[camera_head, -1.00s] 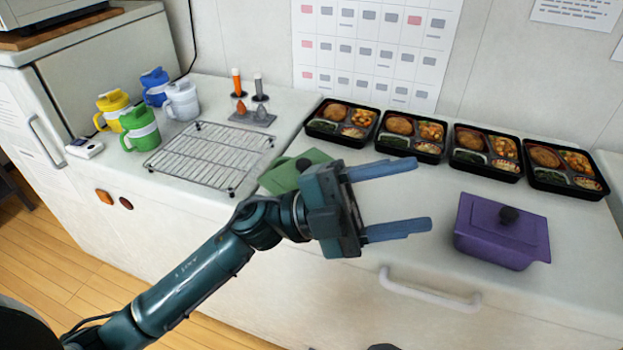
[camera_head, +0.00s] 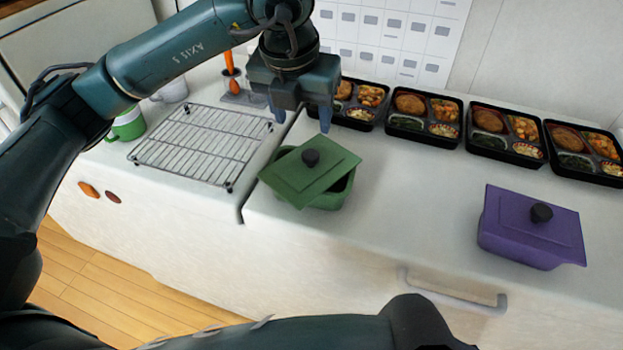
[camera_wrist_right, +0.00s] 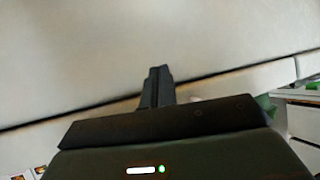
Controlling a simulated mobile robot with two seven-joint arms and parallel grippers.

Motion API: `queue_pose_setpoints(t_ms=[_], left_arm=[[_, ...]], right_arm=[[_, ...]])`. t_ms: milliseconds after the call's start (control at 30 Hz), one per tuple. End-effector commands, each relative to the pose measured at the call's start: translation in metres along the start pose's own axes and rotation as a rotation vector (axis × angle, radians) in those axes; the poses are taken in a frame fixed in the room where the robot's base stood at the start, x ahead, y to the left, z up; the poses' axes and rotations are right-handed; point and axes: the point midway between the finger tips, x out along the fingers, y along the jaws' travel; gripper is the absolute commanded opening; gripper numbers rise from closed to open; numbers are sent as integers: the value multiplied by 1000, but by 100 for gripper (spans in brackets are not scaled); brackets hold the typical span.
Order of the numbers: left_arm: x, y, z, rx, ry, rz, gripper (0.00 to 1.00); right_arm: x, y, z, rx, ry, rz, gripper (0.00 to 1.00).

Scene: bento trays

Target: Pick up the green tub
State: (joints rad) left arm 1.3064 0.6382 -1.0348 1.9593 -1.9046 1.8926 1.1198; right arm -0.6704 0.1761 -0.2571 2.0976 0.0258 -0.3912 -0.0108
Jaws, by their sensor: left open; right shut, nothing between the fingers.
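The green tub (camera_head: 330,198) stands on the counter near its front edge in the head view. My right gripper (camera_wrist_right: 157,84) is shut and empty in the right wrist view, in front of a pale surface. The right fingers are not visible in the head view.
A purple tub (camera_head: 530,238) with its lid on stands to the right. Several filled bento trays (camera_head: 424,135) line the back. A wire rack (camera_head: 200,145) is at the left, with a partly hidden green mug (camera_head: 128,125). The counter between the two tubs is clear.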

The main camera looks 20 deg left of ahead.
Motion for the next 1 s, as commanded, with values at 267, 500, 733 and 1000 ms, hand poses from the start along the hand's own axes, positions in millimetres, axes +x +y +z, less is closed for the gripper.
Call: queue_pose_setpoints(t_ms=[267,500,733,1000], left_arm=[[43,-1,0,1,2,-3,56],[62,-2,-1,2,5,-2,56],[94,-4,-1,1,3,-5,56],[100,-4,-1,2,0,-5,56]], right_arm=[[-2,2,6,1,-24,6,0],[-5,3,2,3,-29,11,0],[-6,6,-1,12,-36,22,0],[-4,9,3,11,-45,27,0]])
